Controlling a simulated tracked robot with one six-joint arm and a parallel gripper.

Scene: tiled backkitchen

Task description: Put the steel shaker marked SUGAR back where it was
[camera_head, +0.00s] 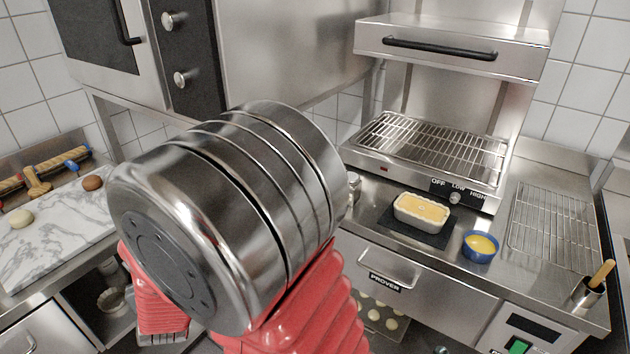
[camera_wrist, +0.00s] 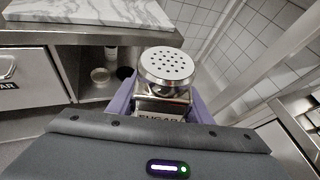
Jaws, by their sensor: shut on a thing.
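The steel shaker (camera_wrist: 167,66) has a perforated round top, seen from above in the wrist view. Part of the word SUGAR shows on its side, partly cut off by my gripper's body. My gripper (camera_wrist: 163,104) is shut on the shaker, with purple fingers at its left and right sides. The shaker appears upright relative to the gripper. In the head view, my own arm fills the middle and neither the gripper nor the held shaker can be made out. What lies directly under the shaker is hidden.
A marble slab (camera_head: 62,232) lies on the left counter, above an open shelf with a pale bowl (camera_wrist: 101,76). On the right counter are a small steel container (camera_head: 353,183), a loaf dish (camera_head: 421,212), a blue bowl (camera_head: 480,247), a wire rack (camera_head: 553,225) and a brush pot (camera_head: 587,294).

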